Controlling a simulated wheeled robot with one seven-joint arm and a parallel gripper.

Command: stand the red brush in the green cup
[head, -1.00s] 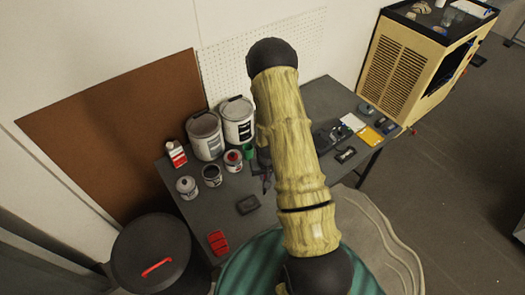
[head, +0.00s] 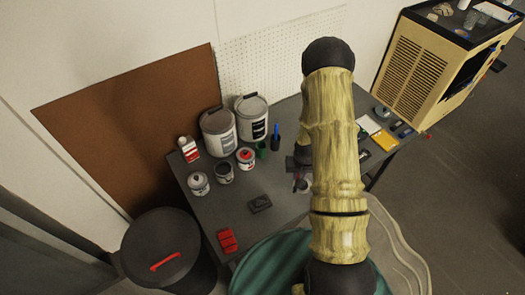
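The green cup (head: 261,150) stands on the dark workbench, just right of a small can with a red top. My gripper (head: 301,186) hangs over the bench to the right of the cup and nearer to me, apart from it. A small reddish patch shows at the gripper's fingers; it may be the red brush, but it is too small to tell. Whether the fingers are open or shut on it cannot be made out. My arm hides part of the bench behind and to the right of the gripper.
A dark holder with a blue item (head: 276,136) stands close right of the cup. Large paint cans (head: 219,134) and small cans (head: 198,184) stand to its left. A dark block (head: 260,203) and red pieces (head: 228,240) lie nearer on the workbench (head: 215,203).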

